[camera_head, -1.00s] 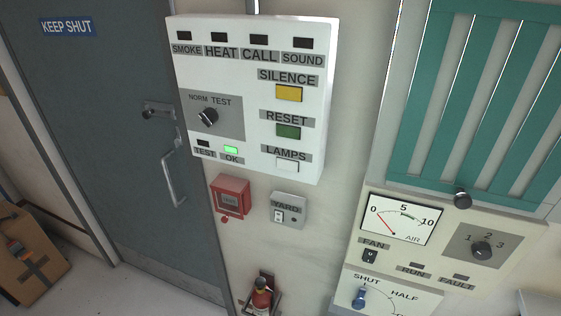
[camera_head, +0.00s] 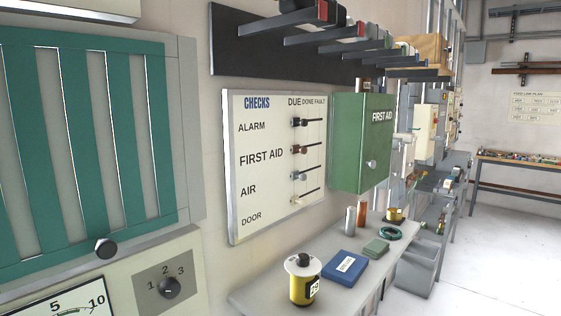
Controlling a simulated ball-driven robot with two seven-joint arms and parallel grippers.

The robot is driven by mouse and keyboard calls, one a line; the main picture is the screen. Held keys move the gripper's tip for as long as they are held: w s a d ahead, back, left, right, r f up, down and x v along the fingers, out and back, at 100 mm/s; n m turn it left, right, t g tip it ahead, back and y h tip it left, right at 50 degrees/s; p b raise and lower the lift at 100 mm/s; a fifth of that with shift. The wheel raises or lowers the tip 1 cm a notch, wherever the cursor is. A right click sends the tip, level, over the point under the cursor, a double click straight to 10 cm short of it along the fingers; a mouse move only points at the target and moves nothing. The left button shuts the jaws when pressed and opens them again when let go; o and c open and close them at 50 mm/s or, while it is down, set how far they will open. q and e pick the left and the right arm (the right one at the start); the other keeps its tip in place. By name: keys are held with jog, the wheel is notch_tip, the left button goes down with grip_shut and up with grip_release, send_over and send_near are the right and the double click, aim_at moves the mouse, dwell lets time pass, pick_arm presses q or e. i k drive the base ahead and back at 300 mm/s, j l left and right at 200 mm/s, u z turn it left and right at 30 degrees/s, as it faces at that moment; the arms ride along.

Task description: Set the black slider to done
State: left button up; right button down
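The white CHECKS board (camera_head: 265,205) hangs on the wall near the middle of the view, with the columns DUE, DONE and FAULT at its top right. The black slider (camera_head: 298,122) is on the top track, in the ALARM row. Its knob appears at the left end of the track, under DUE. Below it are a brown slider (camera_head: 296,149), a grey slider (camera_head: 296,175) and a pale slider (camera_head: 296,200), all near the left ends of their tracks. Neither of my grippers is in view.
A green FIRST AID cabinet (camera_head: 360,145) projects from the wall right of the board. Rack arms (camera_head: 305,40) jut out above. A bench (camera_head: 262,294) below carries a yellow canister (camera_head: 303,288) and a blue box (camera_head: 345,265). Open floor (camera_head: 490,260) is at right.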

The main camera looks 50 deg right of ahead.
aim_at(296, 122)
jog(key=z, duration=1.7)
